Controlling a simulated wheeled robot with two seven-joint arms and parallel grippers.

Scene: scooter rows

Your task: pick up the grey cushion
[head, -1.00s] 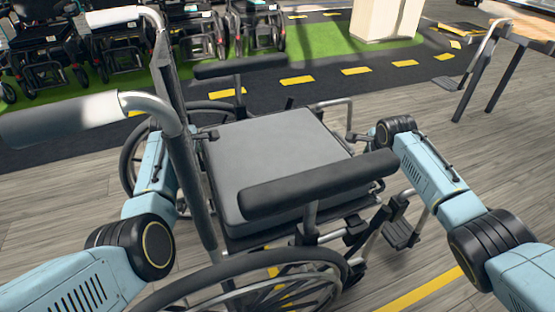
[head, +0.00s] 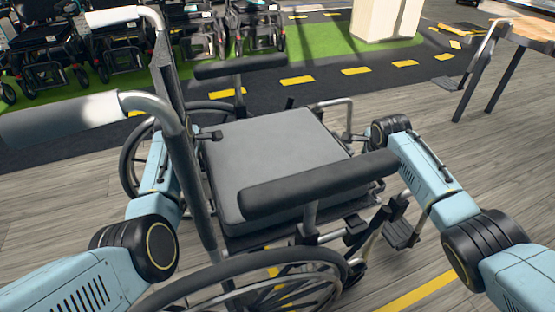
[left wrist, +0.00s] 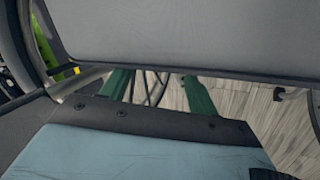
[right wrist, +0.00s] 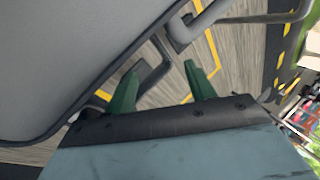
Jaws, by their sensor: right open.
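The grey cushion (head: 275,150) lies flat on the seat of a wheelchair (head: 190,160), between its two armrests. In the left wrist view the cushion (left wrist: 200,35) fills the top, and my open left gripper (left wrist: 155,80) has its green fingers apart beside the cushion's edge. In the right wrist view the cushion (right wrist: 60,60) is at the left, and my open right gripper (right wrist: 162,75) is beside its edge with nothing between the fingers. In the head view the wheelchair and my arms hide both grippers' fingers.
The near armrest (head: 320,183) crosses in front of the cushion, and the far armrest (head: 240,66) stands behind it. A push handle (head: 75,115) juts out at the left. Several parked scooters (head: 125,45) line the back left. A wooden table (head: 525,30) stands at the right.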

